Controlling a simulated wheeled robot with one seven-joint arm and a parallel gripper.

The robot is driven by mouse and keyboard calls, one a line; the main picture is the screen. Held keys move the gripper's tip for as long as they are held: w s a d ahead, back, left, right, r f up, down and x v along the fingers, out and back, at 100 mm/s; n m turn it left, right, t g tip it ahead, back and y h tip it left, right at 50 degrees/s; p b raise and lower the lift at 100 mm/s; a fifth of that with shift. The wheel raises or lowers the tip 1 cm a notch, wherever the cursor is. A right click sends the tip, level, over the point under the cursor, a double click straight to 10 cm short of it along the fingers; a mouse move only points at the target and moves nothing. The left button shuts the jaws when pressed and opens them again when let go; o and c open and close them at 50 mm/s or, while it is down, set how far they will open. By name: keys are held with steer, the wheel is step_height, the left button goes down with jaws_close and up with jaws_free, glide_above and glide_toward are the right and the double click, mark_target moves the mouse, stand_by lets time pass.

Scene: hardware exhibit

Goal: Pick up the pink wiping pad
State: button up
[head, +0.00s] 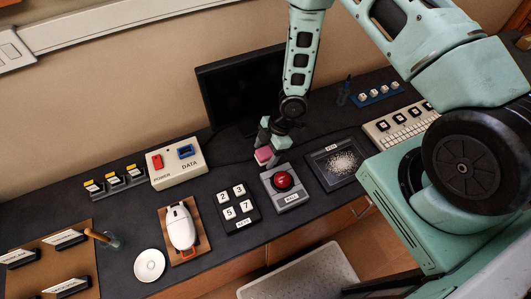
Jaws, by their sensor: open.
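The pink wiping pad (263,155) is a small pink block on the dark counter, behind the red button box and in front of the black monitor. My gripper (272,140) reaches down from above with its pale green fingers open. The fingertips are right at the pad and overlap its upper edge in the picture. I cannot tell whether they touch it or whether the pad lies between them. Part of the pad's far side is hidden by the fingers.
The red button box (284,186) is just in front of the pad. The monitor (238,92) stands behind. A white dish (149,265) is at the front left.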

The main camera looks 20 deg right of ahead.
mark_target(265, 151)
steer(key=c, duration=1.1)
steer(key=shift+o, duration=0.2)
steer(key=shift+r, duration=0.1)
step_height(265, 151, up, 10)
steer(key=shift+f, duration=0.1)
steer(key=o, duration=0.3)
steer(key=shift+c, duration=1.1)
